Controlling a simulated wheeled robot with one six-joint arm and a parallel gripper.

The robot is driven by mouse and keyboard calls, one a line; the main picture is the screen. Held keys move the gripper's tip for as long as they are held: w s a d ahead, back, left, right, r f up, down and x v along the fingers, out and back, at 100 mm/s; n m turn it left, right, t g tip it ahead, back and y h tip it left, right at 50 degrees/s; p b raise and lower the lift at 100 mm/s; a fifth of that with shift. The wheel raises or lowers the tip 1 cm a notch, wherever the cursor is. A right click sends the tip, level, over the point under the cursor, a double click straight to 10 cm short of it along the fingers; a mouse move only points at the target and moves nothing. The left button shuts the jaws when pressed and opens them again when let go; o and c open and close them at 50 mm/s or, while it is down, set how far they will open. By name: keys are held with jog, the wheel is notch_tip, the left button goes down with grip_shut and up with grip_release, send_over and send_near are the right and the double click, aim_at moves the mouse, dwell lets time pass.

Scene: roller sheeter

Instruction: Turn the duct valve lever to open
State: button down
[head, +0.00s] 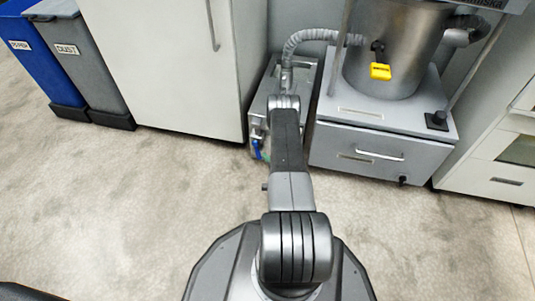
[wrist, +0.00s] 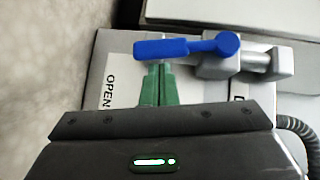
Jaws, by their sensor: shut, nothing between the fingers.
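The blue valve lever (wrist: 185,48) lies nearly level across the wrist view. Its round hub (wrist: 228,43) is at the right, on a grey metal fitting (wrist: 262,64), and its free end points left. The lever also shows as a small blue piece in the head view (head: 257,149), low on the grey box's front. My gripper (wrist: 158,68) has green fingers, shut together and empty. Their tips are at the lever's lower edge near its free end; I cannot tell whether they touch it. A white label reading OPEN (wrist: 111,92) is left of the fingers. A second label (wrist: 238,102) is mostly hidden by my gripper.
The grey box (head: 311,90) stands between a white cabinet (head: 170,60) and a drawer unit (head: 375,150) bearing a metal drum (head: 400,50). A ribbed hose (head: 310,36) joins them above. A yellow tag (head: 380,71) hangs at the drum. Floor (head: 120,200) is clear at left.

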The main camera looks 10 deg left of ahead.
dwell(0.3)
jog(key=shift+a+f+b, duration=0.5)
jog(key=shift+a+f, duration=0.05)
jog(key=shift+a, duration=0.3)
